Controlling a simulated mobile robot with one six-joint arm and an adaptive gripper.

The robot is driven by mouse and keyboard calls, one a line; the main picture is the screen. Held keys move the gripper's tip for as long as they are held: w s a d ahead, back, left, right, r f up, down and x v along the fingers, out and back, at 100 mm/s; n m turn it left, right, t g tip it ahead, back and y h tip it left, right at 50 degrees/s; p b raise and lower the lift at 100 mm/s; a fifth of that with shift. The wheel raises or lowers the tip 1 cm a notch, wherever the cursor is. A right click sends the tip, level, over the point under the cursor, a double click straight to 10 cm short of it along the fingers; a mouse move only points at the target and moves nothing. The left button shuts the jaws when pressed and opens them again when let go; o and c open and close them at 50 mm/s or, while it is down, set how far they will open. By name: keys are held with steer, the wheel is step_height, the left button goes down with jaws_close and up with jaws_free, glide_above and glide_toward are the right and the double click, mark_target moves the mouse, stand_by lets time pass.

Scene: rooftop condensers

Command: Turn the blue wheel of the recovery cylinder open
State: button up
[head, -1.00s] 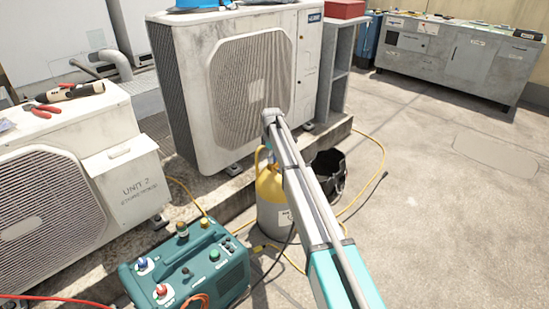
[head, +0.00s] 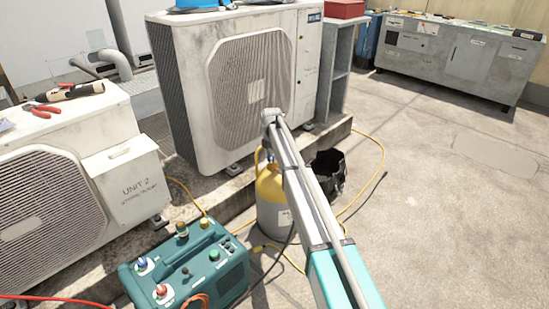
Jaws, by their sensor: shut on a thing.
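The recovery cylinder (head: 272,212) stands upright on the ground in the head view, with a yellow top and a grey lower body. My arm crosses in front of it from the lower right, and the arm's far end is above the cylinder's top. The blue wheel is hidden behind my arm, so how far it is turned does not show. My gripper is also hidden behind the arm. I cannot see its jaws or how they meet the wheel.
A teal recovery machine (head: 190,262) stands at the lower left, with hoses around it. A large condenser (head: 240,85) is behind the cylinder, and Unit 2 (head: 70,185) is at the left. A black bucket (head: 328,172) stands close right of the cylinder. Open concrete lies farther right.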

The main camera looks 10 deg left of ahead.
steer(key=n, duration=0.4)
steer(key=shift+w+d+n, duration=0.1)
steer(key=shift+n, duration=1.9)
steer(key=o, duration=1)
steer(key=shift+o, duration=0.7)
steer(key=shift+s, duration=0.25)
